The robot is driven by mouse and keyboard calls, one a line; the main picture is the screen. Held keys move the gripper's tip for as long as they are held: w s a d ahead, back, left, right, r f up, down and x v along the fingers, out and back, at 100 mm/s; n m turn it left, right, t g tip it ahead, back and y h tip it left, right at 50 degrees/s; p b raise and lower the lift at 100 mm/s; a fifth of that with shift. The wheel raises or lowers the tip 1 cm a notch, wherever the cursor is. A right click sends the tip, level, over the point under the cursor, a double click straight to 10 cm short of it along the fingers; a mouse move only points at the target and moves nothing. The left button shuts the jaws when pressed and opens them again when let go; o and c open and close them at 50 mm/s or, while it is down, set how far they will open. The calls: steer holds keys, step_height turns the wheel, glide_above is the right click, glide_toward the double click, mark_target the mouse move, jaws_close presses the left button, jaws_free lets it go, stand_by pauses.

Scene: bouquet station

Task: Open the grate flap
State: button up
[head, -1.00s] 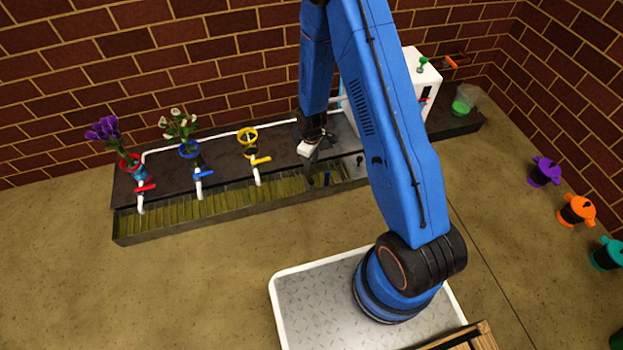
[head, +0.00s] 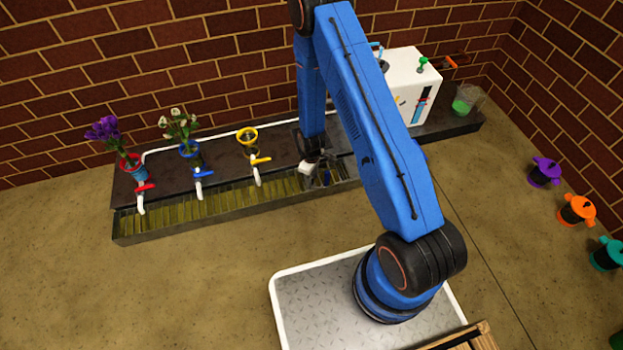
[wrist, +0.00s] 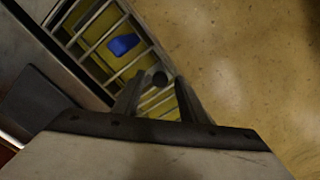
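The grate flap (wrist: 105,45) is a panel of metal bars over the yellowish trough; it looks flat and closed in the wrist view. My gripper (head: 311,181) is open and low over the right part of the trough. My arm hides part of the flap's surroundings in the head view.
Yellow (head: 261,160), blue (head: 204,172) and red (head: 146,187) taps stand along the trough (head: 175,224) to the left. A white box (head: 406,75) stands on the counter behind my arm. The floor in front of the trough is clear.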

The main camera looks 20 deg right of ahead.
steer(key=shift+c, duration=0.3)
jaws_close()
